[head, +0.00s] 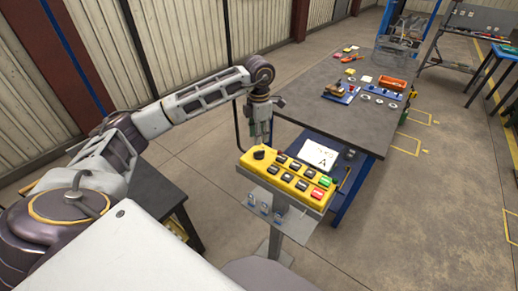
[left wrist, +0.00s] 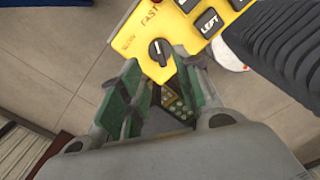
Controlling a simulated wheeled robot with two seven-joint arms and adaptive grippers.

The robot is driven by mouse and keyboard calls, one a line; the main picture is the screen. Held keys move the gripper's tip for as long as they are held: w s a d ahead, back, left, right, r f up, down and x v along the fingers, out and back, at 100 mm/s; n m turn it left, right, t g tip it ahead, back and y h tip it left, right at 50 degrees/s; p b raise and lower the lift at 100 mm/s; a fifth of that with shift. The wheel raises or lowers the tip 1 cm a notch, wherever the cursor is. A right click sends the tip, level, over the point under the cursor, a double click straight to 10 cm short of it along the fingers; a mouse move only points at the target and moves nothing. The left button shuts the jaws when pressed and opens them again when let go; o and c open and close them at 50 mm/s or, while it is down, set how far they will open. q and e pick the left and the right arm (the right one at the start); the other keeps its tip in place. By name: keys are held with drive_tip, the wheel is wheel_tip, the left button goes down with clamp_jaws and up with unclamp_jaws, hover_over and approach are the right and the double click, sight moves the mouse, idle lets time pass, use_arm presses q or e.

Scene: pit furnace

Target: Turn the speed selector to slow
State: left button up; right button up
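The speed selector is a black round knob (head: 259,154) at the left end of the yellow control box (head: 287,180). In the left wrist view the knob (left wrist: 160,52) has a white mark that runs roughly up the picture, nearer the FAST label (left wrist: 150,15) than the SLOW label (left wrist: 127,42). My left gripper (head: 259,142) points down just above the knob. In the left wrist view its green-padded fingers (left wrist: 160,68) are apart, with the knob just beyond and between their tips. I cannot tell whether they touch it. My right gripper is not in view.
The box has several black buttons, a red one (head: 318,193) and a green one (head: 325,181), and stands on a grey pedestal (head: 275,240). A dark workbench (head: 330,110) with tools and small parts stands behind. A white sheet (head: 319,155) lies behind the box. Floor to the right is clear.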

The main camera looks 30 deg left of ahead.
sight(259, 151)
use_arm(q)
drive_tip(key=shift+f+p, duration=0.5)
drive_tip(key=shift+f, duration=3.4)
clamp_jaws()
